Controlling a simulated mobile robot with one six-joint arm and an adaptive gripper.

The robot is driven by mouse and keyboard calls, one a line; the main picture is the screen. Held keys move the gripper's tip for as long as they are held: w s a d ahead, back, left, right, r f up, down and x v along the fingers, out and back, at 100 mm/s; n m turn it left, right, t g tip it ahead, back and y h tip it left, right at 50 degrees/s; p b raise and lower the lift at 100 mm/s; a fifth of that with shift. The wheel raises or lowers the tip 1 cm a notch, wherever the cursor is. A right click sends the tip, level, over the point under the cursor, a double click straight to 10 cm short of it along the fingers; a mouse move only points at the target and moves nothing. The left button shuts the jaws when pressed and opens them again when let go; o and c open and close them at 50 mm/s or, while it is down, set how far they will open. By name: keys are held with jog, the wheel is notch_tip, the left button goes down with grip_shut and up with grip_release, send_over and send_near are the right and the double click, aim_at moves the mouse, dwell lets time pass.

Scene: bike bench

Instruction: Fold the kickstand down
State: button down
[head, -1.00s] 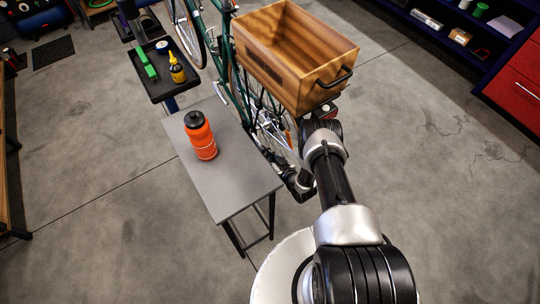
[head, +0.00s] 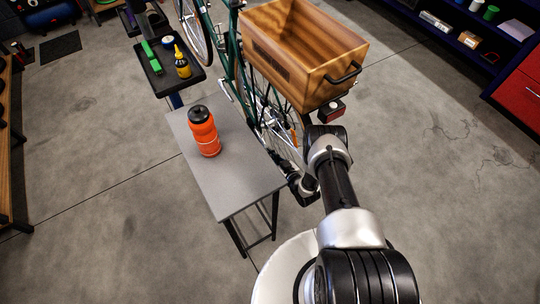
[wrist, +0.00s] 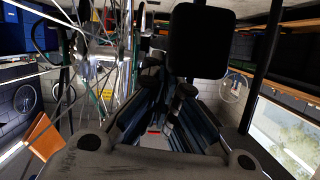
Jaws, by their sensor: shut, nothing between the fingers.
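The green bicycle (head: 232,48) stands behind and beside a small grey table, its rear wheel partly hidden by the wooden crate and my arm. I cannot pick out the kickstand with certainty in either view. My gripper (head: 279,161) is low beside the rear wheel, near the table's right edge, and is small and dark in the head view. In the wrist view my gripper (wrist: 168,86) has its fingers together with nothing between them. Thin bright spokes (wrist: 88,55) run along the left of that view, apart from the fingers.
The grey table (head: 235,180) carries an orange bottle (head: 206,137) and stands close to my gripper's left. The wooden crate (head: 305,80) sits over the rear wheel. A black tray (head: 163,80) with a yellow bottle (head: 182,65) is behind. Floor to the right is clear.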

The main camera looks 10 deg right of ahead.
notch_tip(320, 180, down, 10)
jog(key=b, duration=0.4)
jog(key=shift+w+a+b, duration=0.15)
jog(key=shift+w+b, duration=0.05)
jog(key=shift+b, duration=0.2)
